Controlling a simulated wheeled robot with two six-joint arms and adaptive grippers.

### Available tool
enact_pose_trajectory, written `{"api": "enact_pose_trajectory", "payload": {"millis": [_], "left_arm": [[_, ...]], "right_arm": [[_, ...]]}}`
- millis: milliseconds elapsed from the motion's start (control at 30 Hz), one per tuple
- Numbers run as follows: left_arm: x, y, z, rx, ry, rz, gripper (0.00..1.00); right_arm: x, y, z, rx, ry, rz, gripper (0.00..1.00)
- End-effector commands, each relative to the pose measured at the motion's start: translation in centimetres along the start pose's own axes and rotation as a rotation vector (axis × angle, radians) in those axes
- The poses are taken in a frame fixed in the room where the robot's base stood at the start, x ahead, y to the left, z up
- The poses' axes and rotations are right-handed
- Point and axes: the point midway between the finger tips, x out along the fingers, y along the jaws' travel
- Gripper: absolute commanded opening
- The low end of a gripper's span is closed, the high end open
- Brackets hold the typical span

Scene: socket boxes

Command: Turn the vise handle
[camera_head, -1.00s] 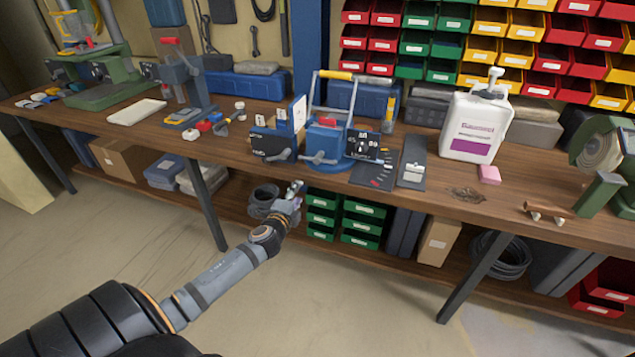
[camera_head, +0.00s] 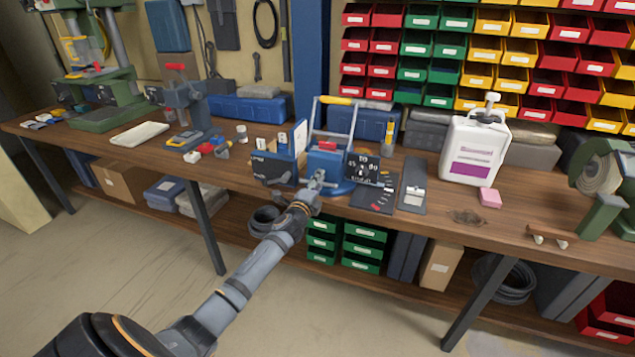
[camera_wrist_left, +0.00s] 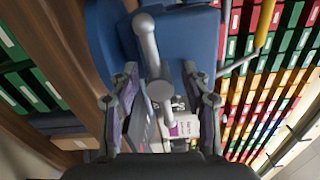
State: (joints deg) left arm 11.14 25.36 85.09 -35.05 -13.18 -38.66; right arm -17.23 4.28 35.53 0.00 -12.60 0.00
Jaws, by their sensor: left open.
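The blue vise (camera_head: 326,160) stands at the front edge of the workbench, with a yellow-gripped lever frame rising behind it. My left gripper (camera_head: 317,181) is right in front of the vise and hides its handle in the head view. In the left wrist view, the grey vise handle (camera_wrist_left: 148,42) is a bar with a round knob, in front of the blue vise body (camera_wrist_left: 195,30). The open fingers of my left gripper (camera_wrist_left: 160,78) stand on either side of the handle, with gaps visible beside it. My right gripper is not in view.
A dark panel box (camera_head: 272,168) stands left of the vise, and a black dial panel (camera_head: 361,167) is close on its right. The white jug (camera_head: 474,150) stands farther right on the bench. The front bench edge (camera_head: 420,221) runs near my left arm.

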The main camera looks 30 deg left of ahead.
Motion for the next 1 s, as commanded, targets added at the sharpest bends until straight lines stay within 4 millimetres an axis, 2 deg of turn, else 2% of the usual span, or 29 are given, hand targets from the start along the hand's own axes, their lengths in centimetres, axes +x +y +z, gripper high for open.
{"api": "enact_pose_trajectory", "payload": {"millis": [267,600,1000], "left_arm": [[0.18,0.04,-0.03,-0.001,0.000,0.000,0.48],[0.15,0.06,-0.01,0.000,0.000,0.001,0.01],[0.14,0.20,-0.02,-0.055,0.000,0.001,0.00]], "right_arm": [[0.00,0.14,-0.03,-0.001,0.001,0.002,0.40],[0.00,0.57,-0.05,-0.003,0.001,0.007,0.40],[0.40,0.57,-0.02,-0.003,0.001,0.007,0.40]]}}
